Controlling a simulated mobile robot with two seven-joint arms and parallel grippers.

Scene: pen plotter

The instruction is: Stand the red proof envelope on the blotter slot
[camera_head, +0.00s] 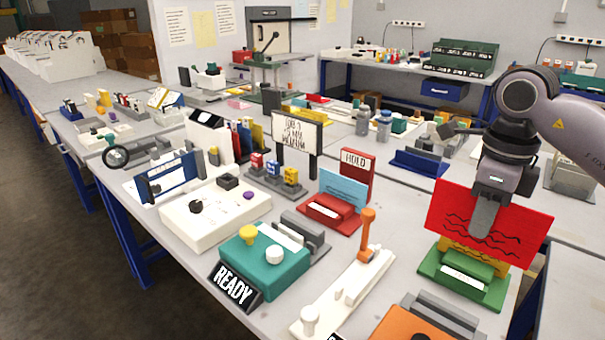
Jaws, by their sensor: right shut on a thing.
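The red proof envelope (452,212), a flat red sheet with black wavy lines, is upright at the right of the head view. My right gripper (483,218) is shut on it from above, with a grey finger in front of its face. The envelope is just above or in front of a green slotted holder (492,294) with a yellow piece standing in it; I cannot tell whether they touch. No holder carries a readable blotter label, so I cannot tell which is the blotter slot. My left gripper is not in view.
A red holder (330,212) with a light blue card and a HOLD sign stands left of the envelope. A white lever base (343,295), a teal READY box (262,262) and an orange box (405,325) crowd the front. A blue holder (418,163) stands behind, empty.

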